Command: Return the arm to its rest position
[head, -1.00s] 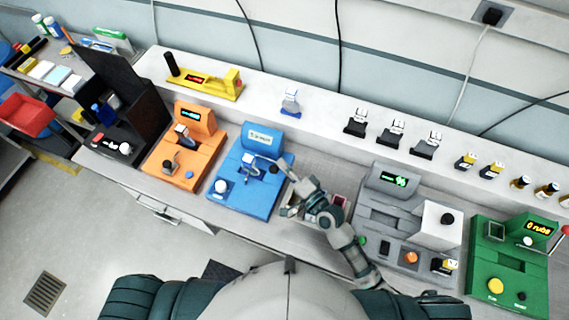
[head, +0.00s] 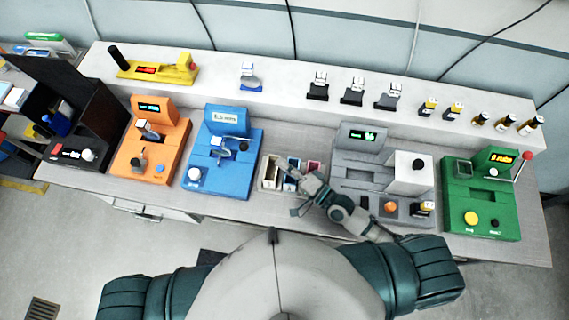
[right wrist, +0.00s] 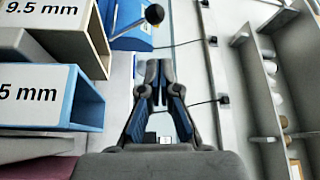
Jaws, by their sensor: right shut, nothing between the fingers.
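My right gripper (head: 297,207) is shut and empty. The right arm reaches in from the lower right, bent, and partly covers small labelled bins (head: 268,172). My left gripper is not in view.
An orange machine (head: 165,155) stands left of the blue one, and a green machine (head: 470,210) at the far right. The raised back shelf holds a yellow device (head: 160,68) and several small modules. In the right wrist view, bins labelled 9.5 mm (right wrist: 45,75) and 5 mm (right wrist: 85,105) are close at left.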

